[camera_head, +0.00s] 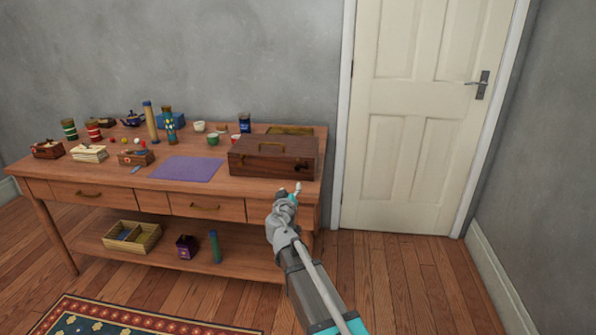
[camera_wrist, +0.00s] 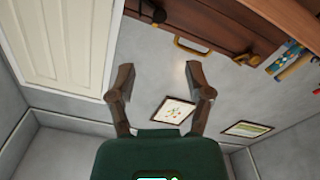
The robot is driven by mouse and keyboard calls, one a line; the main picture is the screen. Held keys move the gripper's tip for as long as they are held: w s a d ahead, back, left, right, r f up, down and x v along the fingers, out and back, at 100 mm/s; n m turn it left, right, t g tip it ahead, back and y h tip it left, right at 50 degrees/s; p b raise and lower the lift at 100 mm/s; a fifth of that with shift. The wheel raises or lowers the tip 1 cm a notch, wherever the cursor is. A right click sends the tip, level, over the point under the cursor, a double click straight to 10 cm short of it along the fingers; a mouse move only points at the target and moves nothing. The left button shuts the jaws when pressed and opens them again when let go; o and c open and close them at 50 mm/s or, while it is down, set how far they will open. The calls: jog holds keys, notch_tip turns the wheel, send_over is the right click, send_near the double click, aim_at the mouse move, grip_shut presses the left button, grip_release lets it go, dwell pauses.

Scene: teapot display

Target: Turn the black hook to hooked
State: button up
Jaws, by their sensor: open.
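A brown wooden case (camera_head: 272,158) sits at the right end of the table. In the wrist view its wood (camera_wrist: 205,22) crosses the top, with a brass handle (camera_wrist: 192,46) at its edge. A small black fitting (camera_wrist: 158,14) with brass beside it sits left of the handle, and another dark fitting (camera_wrist: 246,58) sits to the right. Either may be the black hook; I cannot tell which, nor its position. My gripper (camera_head: 291,190) is in front of the case's right side. Its fingers (camera_wrist: 160,76) are spread, with nothing between them, apart from the case.
The wooden table (camera_head: 120,173) holds a purple mat (camera_head: 187,168), small boxes, cups and jars left of the case. A lower shelf carries a yellow box (camera_head: 131,237). A white door (camera_head: 415,120) stands at right. Floor right of the table is clear.

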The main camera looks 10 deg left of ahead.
aim_at(297, 169)
jog(key=w, duration=1.3)
jog(key=shift+w+d, duration=0.25)
jog(key=shift+w, duration=0.05)
